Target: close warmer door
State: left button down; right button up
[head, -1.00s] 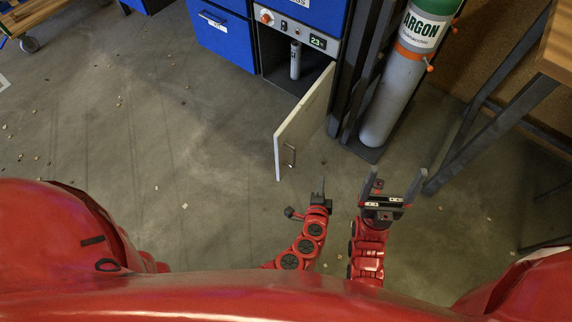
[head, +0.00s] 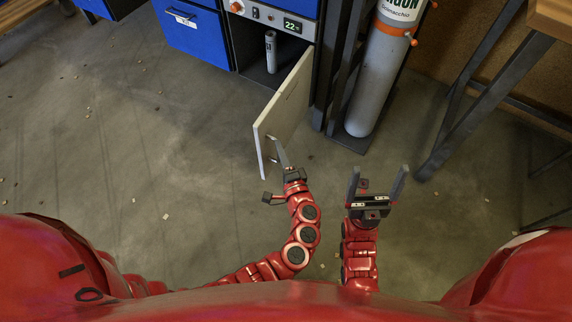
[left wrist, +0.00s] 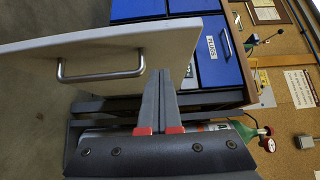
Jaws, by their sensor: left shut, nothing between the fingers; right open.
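The warmer door (head: 284,100) is a white panel standing wide open, swung out from the warmer compartment (head: 262,72) in the blue cabinet. My right gripper (head: 378,180) is open and empty, right of the door.
A grey gas cylinder (head: 377,80) stands right of the cabinet behind a dark post (head: 332,70). A bench with dark metal legs (head: 480,100) is at the right. A blue drawer (head: 190,35) is left of the compartment. The floor (head: 120,130) at left is open, with small scraps.

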aim_at(264, 133)
pick_arm(q)
jog(key=shift+w+a, duration=0.55)
jog(key=shift+a, duration=0.4)
jog(key=shift+w+a, duration=0.5)
jog(key=shift+a, duration=0.4)
